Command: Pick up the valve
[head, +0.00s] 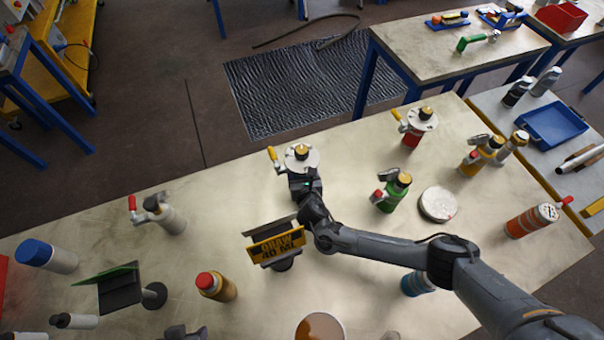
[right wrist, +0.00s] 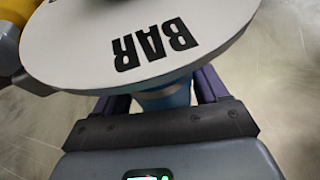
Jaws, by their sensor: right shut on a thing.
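The valve (head: 302,158) has a round white disc, a dark and brass-coloured top and a yellow lever at its left. In the right wrist view its white disc (right wrist: 140,38) carries the black letters BAR, and a blue body (right wrist: 165,97) shows below it. My right gripper (head: 304,186) reaches it from the near side. Its two fingers stand on either side of the blue body, shut on it under the disc. The disc and gripper hide most of the body, and I cannot tell whether its base touches the table. My left gripper is not in view.
A yellow sign (head: 276,244) stands close to my right wrist. A green vessel (head: 392,190) and a white disc (head: 438,204) lie to the right. Another disc-topped valve (head: 418,122) with a red body stands farther right. The table (head: 232,200) is bare left of the gripper.

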